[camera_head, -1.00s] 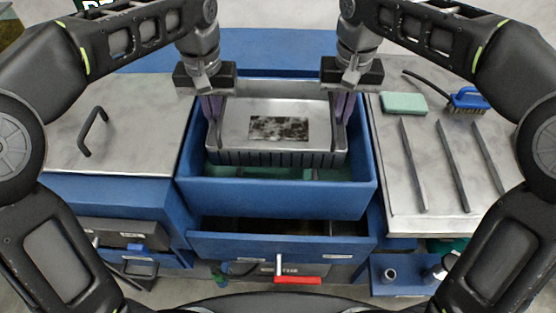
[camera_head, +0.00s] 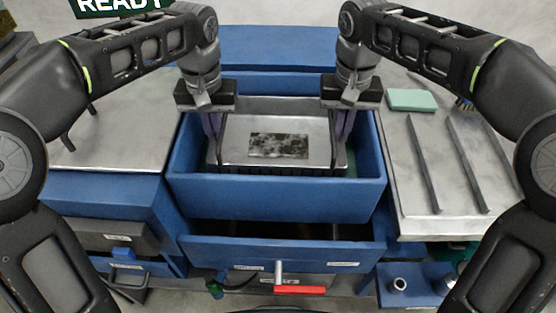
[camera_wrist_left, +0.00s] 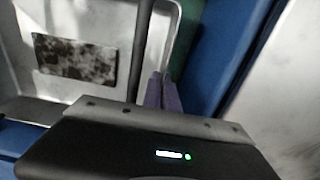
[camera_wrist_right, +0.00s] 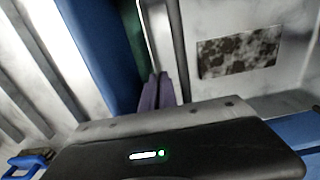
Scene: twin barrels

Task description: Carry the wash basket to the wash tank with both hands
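The wash basket (camera_head: 235,151) is a grey metal tray with slotted sides and a dark speckled patch (camera_head: 278,145) on its floor. It is inside the blue wash tank (camera_head: 275,195), level as far as I can see, with its lower part hidden by the tank's front wall. I cannot tell whether it touches the tank bottom. My left gripper (camera_head: 212,125) is at the basket's left side, its purple fingers (camera_wrist_left: 162,92) shut at the dark handle bar (camera_wrist_left: 143,45). My right gripper (camera_head: 344,125) is likewise shut at the right handle bar (camera_wrist_right: 179,50).
A grey counter (camera_head: 120,140) stands left of the tank. The right counter (camera_head: 410,160) has raised ribs, a green sponge (camera_head: 411,100) and a partly hidden blue brush. An open blue drawer front (camera_head: 300,254) and a red-handled lever (camera_head: 300,289) are below the tank.

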